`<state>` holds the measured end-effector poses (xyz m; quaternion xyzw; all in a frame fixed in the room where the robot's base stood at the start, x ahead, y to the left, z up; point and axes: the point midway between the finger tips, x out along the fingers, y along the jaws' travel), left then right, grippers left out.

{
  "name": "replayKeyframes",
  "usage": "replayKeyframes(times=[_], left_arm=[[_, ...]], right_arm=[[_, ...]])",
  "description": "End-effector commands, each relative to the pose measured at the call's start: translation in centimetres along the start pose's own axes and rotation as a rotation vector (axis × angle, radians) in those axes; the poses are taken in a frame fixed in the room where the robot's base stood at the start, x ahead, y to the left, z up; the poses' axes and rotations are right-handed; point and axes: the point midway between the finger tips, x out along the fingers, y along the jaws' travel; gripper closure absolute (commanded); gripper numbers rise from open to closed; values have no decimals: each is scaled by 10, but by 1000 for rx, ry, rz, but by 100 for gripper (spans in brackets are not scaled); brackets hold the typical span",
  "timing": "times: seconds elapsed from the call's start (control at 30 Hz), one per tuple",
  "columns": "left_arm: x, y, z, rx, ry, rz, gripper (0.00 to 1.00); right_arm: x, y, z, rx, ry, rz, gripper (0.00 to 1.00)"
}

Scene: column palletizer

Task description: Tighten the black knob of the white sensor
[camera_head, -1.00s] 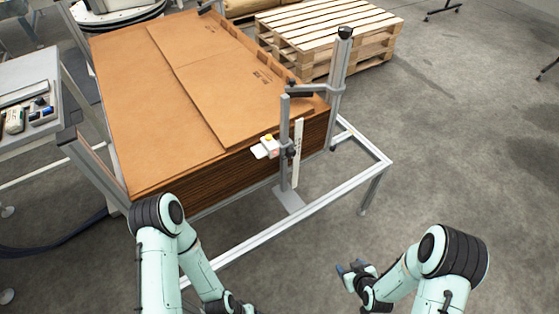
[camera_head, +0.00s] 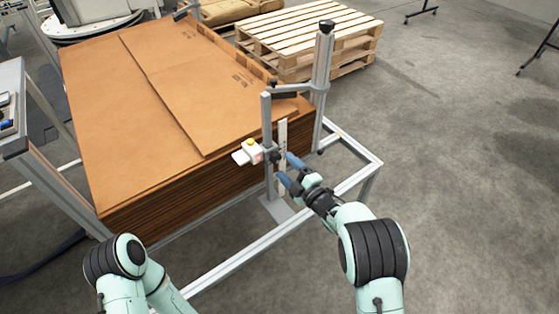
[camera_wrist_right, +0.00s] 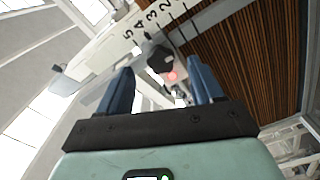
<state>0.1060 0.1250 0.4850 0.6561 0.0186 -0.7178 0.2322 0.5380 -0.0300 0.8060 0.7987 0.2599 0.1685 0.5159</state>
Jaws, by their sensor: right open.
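The white sensor (camera_head: 248,154), with a yellow button on top and a reddish spot, sits on an upright metal post (camera_head: 267,125) beside the cardboard stack. Its black knob (camera_head: 276,156) is on the side facing my right gripper (camera_head: 290,172). That gripper is open, its blue fingers pointing at the knob. In the right wrist view, the knob (camera_wrist_right: 160,58) shows ahead between the two fingertips (camera_wrist_right: 161,73), apart from both, with a red glow just below it. My left gripper is out of view; only its arm shows at bottom left.
A white numbered scale (camera_head: 282,135) stands close behind the knob, beside the post. The brown cardboard stack (camera_head: 150,90) fills the left. A metal frame rail (camera_head: 240,258) runs below my right gripper. A wooden pallet (camera_head: 310,35) is behind.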

Motion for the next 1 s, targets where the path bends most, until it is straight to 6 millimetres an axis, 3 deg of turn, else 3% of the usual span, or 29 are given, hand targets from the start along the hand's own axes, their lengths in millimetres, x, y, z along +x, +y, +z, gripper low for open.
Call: replayKeyframes(times=[0.1, 0.23, 0.63, 0.67, 0.8, 0.83, 1.0], left_arm=[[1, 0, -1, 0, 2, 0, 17], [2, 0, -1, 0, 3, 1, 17], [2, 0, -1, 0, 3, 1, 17], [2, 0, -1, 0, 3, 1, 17], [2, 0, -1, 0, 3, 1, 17], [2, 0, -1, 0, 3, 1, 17], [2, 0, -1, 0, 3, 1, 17]], right_arm=[[21, -1, 0, -2, 2, -1, 34], [35, -1, 0, 0, 0, 0, 34], [42, 0, 1, 2, -2, -1, 34], [42, 0, 1, 2, -2, 0, 37], [42, 0, 1, 2, -2, 0, 83], [42, 0, 1, 2, -2, 0, 90], [42, 0, 1, 5, -2, 0, 90]])
